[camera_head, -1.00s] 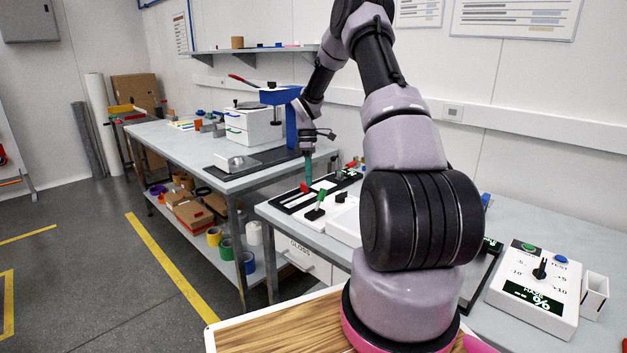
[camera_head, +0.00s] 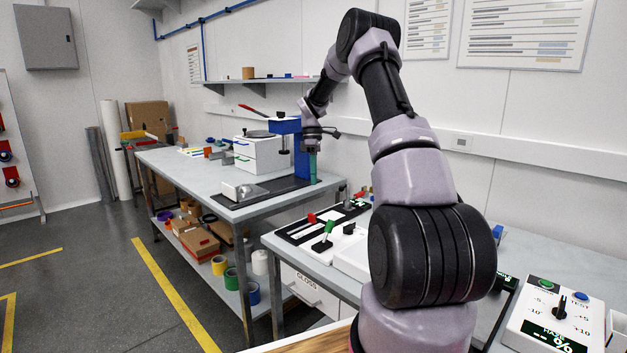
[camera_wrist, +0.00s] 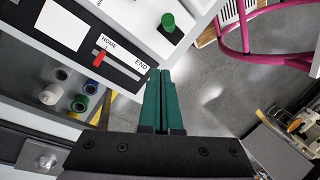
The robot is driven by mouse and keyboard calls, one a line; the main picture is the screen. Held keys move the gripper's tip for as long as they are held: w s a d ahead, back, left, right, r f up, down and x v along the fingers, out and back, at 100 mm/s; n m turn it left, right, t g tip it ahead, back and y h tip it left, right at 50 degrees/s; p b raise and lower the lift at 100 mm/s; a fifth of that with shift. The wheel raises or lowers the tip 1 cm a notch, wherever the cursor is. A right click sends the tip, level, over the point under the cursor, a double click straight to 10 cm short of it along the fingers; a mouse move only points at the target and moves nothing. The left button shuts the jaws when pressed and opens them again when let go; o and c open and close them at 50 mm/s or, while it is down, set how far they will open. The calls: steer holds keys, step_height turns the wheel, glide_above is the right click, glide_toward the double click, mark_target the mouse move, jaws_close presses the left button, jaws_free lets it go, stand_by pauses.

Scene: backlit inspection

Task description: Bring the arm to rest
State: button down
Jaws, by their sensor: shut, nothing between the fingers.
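My gripper (camera_head: 312,166) shows in the camera_head view at the end of my raised, bent arm, over the gap between two workbenches. Its green fingers (camera_wrist: 165,98) in the camera_wrist view are together, with nothing between them. Below the fingertips in that view is a panel (camera_wrist: 132,62) with a HOME–END slot and a red slider knob (camera_wrist: 99,58). A green knob (camera_wrist: 168,22) stands beyond it. The gripper appears apart from these things.
The far bench (camera_head: 172,164) holds a blue press (camera_head: 284,126) and white drawers (camera_head: 257,152). Open floor (camera_head: 105,290) lies at left.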

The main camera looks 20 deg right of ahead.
steer(key=s+a+r+m+t, duration=0.2)
steer(key=s+a+r+m, duration=0.2)
steer(key=s+r, duration=0.5)
steer(key=s+a+r+m+t, duration=0.3)
steer(key=s+a+r, duration=0.25)
steer(key=r, duration=0.55)
steer(key=s+a+r+m+t, duration=0.1)
steer(key=s+m, duration=0.2)
steer(key=s, duration=0.4)
steer(key=s+a+r+m+t, duration=0.1)
steer(key=s+m+t, duration=0.1)
steer(key=s, duration=0.5)
steer(key=s+a+m+t+y, duration=0.1)
steer(key=s+m+t, duration=0.1)
steer(key=s, duration=0.5)
steer(key=shift+s+a+r+m, duration=0.15)
steer(key=shift+a+r+m, duration=0.25)
steer(key=shift+m, duration=0.5)
